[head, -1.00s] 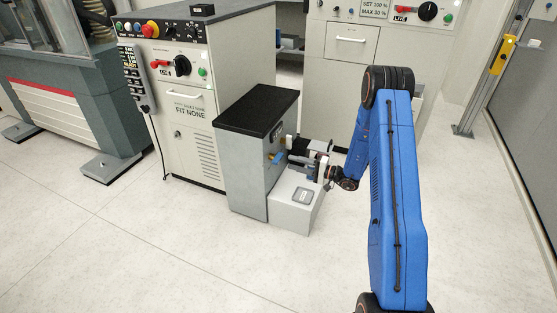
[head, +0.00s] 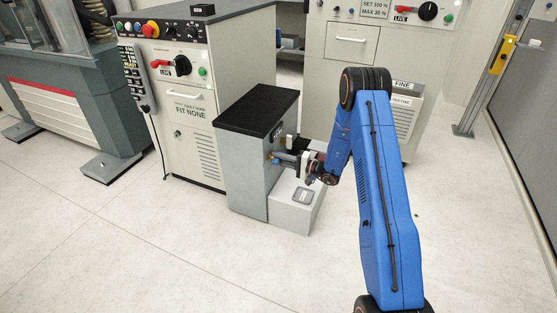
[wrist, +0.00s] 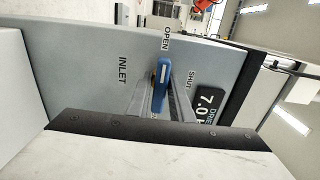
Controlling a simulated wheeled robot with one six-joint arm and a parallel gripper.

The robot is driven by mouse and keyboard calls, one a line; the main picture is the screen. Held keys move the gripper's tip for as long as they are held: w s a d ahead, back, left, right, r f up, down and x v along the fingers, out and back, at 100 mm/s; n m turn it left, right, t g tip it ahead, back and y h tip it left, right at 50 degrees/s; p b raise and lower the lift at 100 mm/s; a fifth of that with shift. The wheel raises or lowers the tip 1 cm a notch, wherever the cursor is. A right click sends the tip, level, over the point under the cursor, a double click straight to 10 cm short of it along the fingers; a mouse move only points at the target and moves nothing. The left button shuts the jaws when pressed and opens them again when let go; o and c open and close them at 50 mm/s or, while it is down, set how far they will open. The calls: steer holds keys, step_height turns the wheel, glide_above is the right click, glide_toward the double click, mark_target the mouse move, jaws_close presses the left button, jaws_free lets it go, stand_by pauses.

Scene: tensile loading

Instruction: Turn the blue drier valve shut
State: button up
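The blue valve handle (wrist: 161,84) is on the grey drier panel (wrist: 90,60) in the wrist view. Its upper end is by the OPEN label (wrist: 167,39); the SHUT label (wrist: 190,81) is to its right. My gripper (wrist: 163,95) reaches the handle with one grey finger on each side, and the fingers look apart. I cannot tell whether they touch it. In the head view, my gripper (head: 284,157) is at the right face of the grey drier cabinet (head: 243,165) with a black top. The blue valve (head: 274,158) is mostly hidden there.
A grey low box (head: 297,205) stands under my gripper against the cabinet. A white control cabinet (head: 180,110) stands behind left. In the wrist view, a digital display (wrist: 208,103) is right of the valve. The floor (head: 180,250) in front is clear.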

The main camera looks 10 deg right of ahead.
jaws_close()
steer(key=shift+m, duration=0.3)
steer(key=m, duration=0.3)
steer(key=shift+m, duration=0.3)
steer(key=m, duration=0.4)
steer(key=shift+m, duration=0.3)
steer(key=m, duration=0.4)
steer(key=shift+m, duration=0.3)
steer(key=shift+f+m, duration=0.1)
steer(key=shift+m, duration=2.2)
